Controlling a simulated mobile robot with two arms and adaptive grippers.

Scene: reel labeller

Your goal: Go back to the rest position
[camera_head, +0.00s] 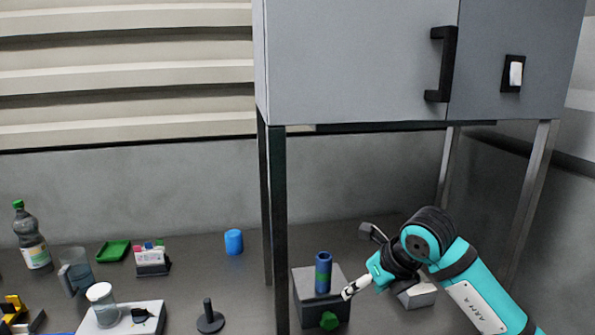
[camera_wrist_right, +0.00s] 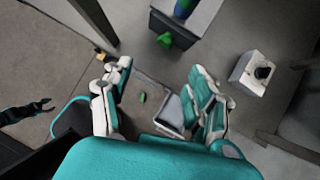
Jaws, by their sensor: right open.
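My right gripper (camera_head: 352,289) is at the lower right of the head view, on a teal arm that comes in from the right. It is beside a grey block (camera_head: 305,284) that carries an upright blue cylinder with a green band (camera_head: 323,273). In the right wrist view the two fingers of my right gripper (camera_wrist_right: 160,108) are spread wide with nothing between them. The grey block (camera_wrist_right: 196,30) and the lower end of the blue cylinder (camera_wrist_right: 184,8) show beyond the fingers there.
A large grey cabinet (camera_head: 360,65) on metal legs (camera_head: 278,220) stands over the right side. A green knob (camera_head: 329,321) sticks out of the block's front. A bottle (camera_head: 30,240), a blue cup (camera_head: 234,242), a green tray (camera_head: 114,251) and a black post (camera_head: 209,318) stand on the left.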

